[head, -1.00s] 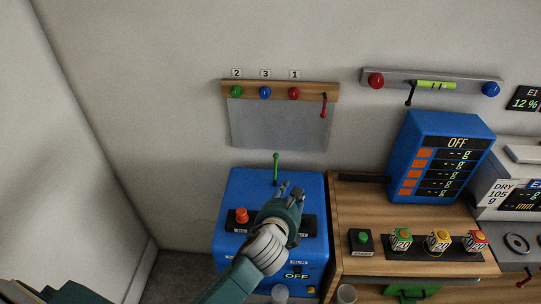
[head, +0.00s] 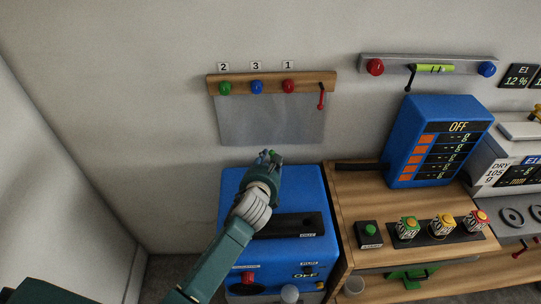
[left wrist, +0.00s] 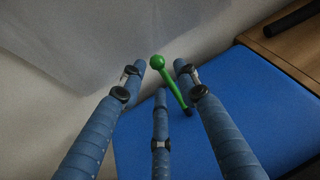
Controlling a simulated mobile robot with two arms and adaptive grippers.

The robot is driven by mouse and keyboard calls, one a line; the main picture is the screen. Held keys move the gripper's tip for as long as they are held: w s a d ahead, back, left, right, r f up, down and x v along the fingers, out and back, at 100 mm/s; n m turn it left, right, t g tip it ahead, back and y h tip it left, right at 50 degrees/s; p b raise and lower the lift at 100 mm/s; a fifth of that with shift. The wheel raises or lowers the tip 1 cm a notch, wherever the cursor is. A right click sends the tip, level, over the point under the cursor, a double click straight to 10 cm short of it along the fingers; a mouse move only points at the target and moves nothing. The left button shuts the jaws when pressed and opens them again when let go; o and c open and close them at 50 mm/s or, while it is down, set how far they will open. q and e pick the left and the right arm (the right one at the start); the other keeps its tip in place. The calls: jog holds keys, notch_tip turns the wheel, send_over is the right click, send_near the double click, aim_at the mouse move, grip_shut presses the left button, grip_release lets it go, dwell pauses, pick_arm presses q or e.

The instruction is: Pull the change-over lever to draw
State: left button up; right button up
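A green lever (left wrist: 173,84) with a ball top rises from the back of the blue box (head: 318,215). In the left wrist view it stands between my spread blue fingers, with no finger clearly closed on it. In the head view my left gripper (head: 269,157) is at the box's back edge. Only a bit of green shows among its fingertips there, and the gripper hides the rest of the lever. Whether any finger touches the lever I cannot tell. The gripper is open. My right gripper is not in view. My left forearm covers part of the box top.
A wooden rail (head: 307,82) with coloured knobs and a red lever (head: 321,97) is on the wall behind. A wooden bench (head: 363,205) at right bears a blue display (head: 437,145) reading OFF and several small coloured-top containers. The floor left of the box looks clear.

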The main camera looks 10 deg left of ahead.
aim_at(270, 155)
pick_arm(q)
jog(key=x, duration=0.3)
jog(key=shift+w+a+f, duration=0.1)
jog(key=shift+w+f, duration=0.05)
jog(key=shift+w, duration=0.1)
jog(key=shift+w+f, duration=0.15)
jog(key=shift+w, duration=0.1)
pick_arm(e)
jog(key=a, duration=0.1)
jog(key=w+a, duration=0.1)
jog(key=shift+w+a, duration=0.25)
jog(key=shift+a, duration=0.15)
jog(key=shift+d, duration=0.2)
pick_arm(q)
grip_shut()
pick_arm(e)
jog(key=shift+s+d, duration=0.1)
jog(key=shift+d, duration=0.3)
